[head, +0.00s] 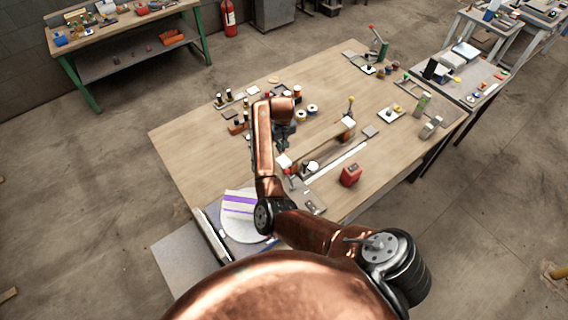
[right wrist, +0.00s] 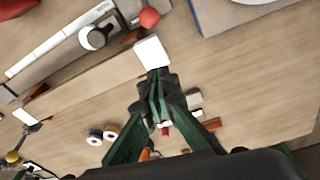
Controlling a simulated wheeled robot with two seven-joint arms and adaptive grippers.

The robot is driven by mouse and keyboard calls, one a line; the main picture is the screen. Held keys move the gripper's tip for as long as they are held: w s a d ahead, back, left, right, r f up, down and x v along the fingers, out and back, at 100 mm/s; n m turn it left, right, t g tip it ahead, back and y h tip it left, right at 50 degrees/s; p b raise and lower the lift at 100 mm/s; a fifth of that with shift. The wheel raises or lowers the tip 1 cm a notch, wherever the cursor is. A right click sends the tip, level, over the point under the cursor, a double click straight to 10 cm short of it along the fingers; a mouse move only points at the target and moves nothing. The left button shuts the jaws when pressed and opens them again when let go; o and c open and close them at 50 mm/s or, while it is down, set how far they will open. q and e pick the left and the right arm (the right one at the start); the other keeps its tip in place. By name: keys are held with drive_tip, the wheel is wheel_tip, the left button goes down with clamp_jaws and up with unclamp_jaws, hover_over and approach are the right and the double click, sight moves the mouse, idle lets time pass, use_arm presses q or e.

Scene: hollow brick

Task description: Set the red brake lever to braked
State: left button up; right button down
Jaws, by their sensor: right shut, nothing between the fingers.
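A red ball knob (right wrist: 149,17) stands beside a white block (right wrist: 151,53) in the right wrist view. The knob's shaft and setting are not clear there. In the head view the knob (head: 289,172) is small and partly lost beside my arm. My right gripper (right wrist: 156,80) is shut and empty, its tips close to the white block and short of the red knob; I cannot tell if they touch the block. In the head view this gripper (head: 282,147) is mostly a dark shape below my copper wrist. My left gripper is not in view.
A black-and-white knob (right wrist: 95,37) is near the red knob. A red box (head: 350,175) stands at the table's front. A round white plate (head: 262,232) lies front left. Spools (head: 312,108) and a green clamp with a red handle (head: 377,48) stand farther back.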

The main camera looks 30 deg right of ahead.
sight(281, 162)
drive_tip(key=f, duration=0.3)
drive_tip(key=w+f, duration=0.1)
drive_tip(key=f, duration=0.5)
drive_tip(key=shift+w+d+f+p, duration=0.2)
drive_tip(key=shift+f+p, duration=0.1)
drive_tip(key=shift+s+f, duration=0.15)
drive_tip(key=shift+s, duration=0.1)
drive_tip(key=s, duration=0.1)
drive_tip(key=s+p, duration=0.1)
drive_tip(key=s+r+p, duration=0.1)
drive_tip(key=shift+a, duration=0.3)
drive_tip(key=shift+s+f, duration=0.15)
drive_tip(key=shift+s, duration=0.05)
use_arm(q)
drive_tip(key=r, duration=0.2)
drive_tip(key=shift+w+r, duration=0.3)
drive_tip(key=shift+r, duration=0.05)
use_arm(e)
drive_tip(key=shift+d, duration=0.1)
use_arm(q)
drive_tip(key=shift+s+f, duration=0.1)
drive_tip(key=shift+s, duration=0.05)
use_arm(e)
drive_tip(key=shift+w, duration=0.1)
